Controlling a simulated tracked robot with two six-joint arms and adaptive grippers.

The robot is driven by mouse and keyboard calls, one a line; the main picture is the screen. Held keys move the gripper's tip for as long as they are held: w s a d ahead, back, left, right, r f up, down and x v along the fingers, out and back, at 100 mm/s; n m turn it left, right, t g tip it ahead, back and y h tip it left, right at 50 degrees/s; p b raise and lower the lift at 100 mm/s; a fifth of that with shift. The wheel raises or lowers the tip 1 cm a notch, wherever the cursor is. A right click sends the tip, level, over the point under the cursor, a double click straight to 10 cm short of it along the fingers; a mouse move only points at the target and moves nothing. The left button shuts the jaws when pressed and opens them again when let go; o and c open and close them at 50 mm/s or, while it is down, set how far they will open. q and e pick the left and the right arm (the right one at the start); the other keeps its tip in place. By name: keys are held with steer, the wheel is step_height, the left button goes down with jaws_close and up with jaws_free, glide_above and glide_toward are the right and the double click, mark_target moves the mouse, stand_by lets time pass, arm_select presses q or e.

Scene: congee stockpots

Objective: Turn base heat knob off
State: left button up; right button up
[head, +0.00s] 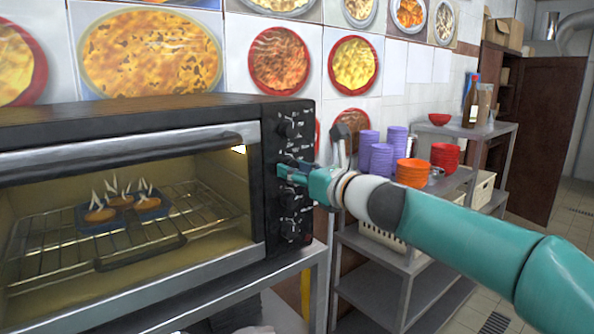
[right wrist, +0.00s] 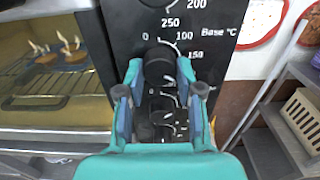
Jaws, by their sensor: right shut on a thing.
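The black toaster oven (head: 130,120) stands at the left, with a column of black knobs on its right-side control panel (head: 289,107). My right gripper (head: 287,172) reaches the panel from the right in the head view. In the right wrist view, its two teal fingers (right wrist: 161,72) are closed on either side of the black base heat knob (right wrist: 158,54), labelled "Base °C". The knob's pointer is hard to make out, so I cannot tell its setting. In the head view the fingers hide this knob. My left gripper is not in view.
Pastries with white tips sit in a blue tray (head: 122,215) on the wire rack (head: 60,252) inside the oven. At the right, a grey shelf unit (head: 390,262) holds stacked purple cups (head: 381,160), orange bowls (head: 412,172) and red bowls (head: 445,157).

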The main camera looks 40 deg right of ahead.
steer(key=shift+f+n, duration=0.1)
steer(key=shift+n, duration=0.4)
stand_by(0.6)
steer(key=n+b, duration=0.9)
steer(key=n, duration=1.3)
steer(key=shift+w+f+n+b, duration=0.1)
steer(key=shift+f+n+b, duration=0.05)
steer(key=shift+n+b, duration=0.25)
stand_by(0.3)
steer(key=o, duration=1.2)
steer(key=shift+r, duration=0.2)
steer(key=shift+c, duration=0.2)
steer(key=shift+d+r, duration=0.1)
steer(key=shift+r, duration=0.05)
